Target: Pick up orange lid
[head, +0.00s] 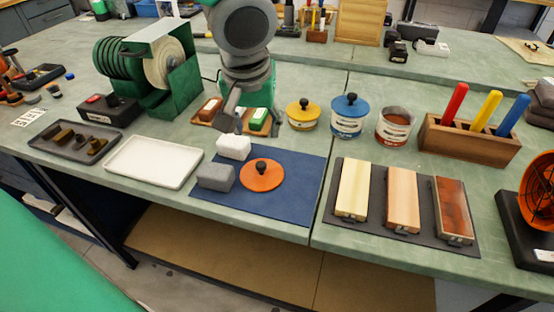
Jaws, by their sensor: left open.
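The orange lid (258,181) is a flat disc with a black knob on top. It lies on the dark blue mat (290,200) near the bench's front edge, with nothing on it. My left gripper (254,124) comes down from the top, above and behind the lid in the picture. Its fingers are apart and empty, and it does not touch the lid. An open tin (396,128) with reddish-orange contents stands at the back, right of a blue-lidded tin (349,120) and a yellow-lidded tin (302,117). My right gripper is not in view.
A white block (234,148) and a grey block (216,178) sit left of the lid. Wood samples lie on a dark mat (440,235) to the right. A wooden holder (465,145) stands behind. A white tray (150,165) and a green grinder (165,75) are left.

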